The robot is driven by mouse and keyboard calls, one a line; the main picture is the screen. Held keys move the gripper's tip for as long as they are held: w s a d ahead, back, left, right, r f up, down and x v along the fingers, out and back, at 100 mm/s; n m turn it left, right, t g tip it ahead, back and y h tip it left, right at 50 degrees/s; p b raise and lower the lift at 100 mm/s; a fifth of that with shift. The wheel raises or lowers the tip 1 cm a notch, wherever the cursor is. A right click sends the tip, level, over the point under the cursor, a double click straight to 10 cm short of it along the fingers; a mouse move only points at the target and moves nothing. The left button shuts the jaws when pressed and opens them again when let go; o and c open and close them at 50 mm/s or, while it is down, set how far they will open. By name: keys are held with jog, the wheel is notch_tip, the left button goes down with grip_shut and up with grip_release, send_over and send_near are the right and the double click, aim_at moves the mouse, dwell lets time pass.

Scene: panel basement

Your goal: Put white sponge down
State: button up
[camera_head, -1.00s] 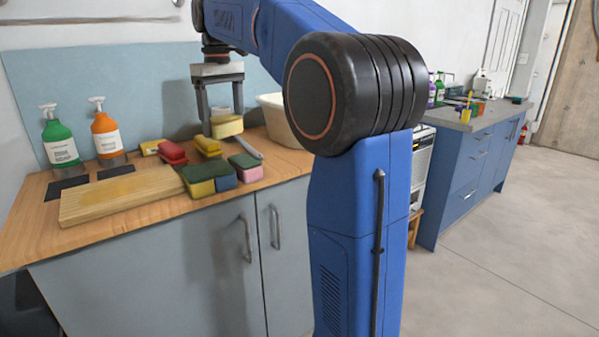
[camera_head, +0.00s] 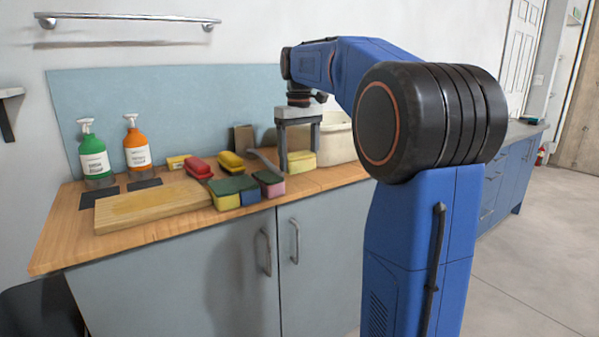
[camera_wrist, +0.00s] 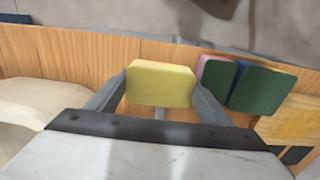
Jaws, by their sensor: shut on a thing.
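My gripper (camera_head: 300,158) is shut on a pale yellow sponge (camera_head: 301,161) in the head view. The sponge is low over the back right of the wooden counter (camera_head: 170,232), just left of a white tub (camera_head: 339,143). I cannot tell whether it touches the counter. In the wrist view the sponge (camera_wrist: 161,83) sits between my two fingers, its face looking yellow rather than white. Its underside is hidden.
Green-topped sponges (camera_head: 228,192) and a pink-and-green one (camera_head: 269,183) sit left of my gripper. Red (camera_head: 198,168) and yellow (camera_head: 231,162) sponges lie behind them. A cutting board (camera_head: 150,206) and green (camera_head: 94,155) and orange (camera_head: 136,148) bottles stand farther left.

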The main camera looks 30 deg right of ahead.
aim_at(299, 171)
jog(key=shift+f, duration=2.05)
jog(key=shift+f, duration=0.15)
jog(key=o, duration=0.7)
notch_tip(299, 171, up, 12)
jog(key=shift+r, duration=0.2)
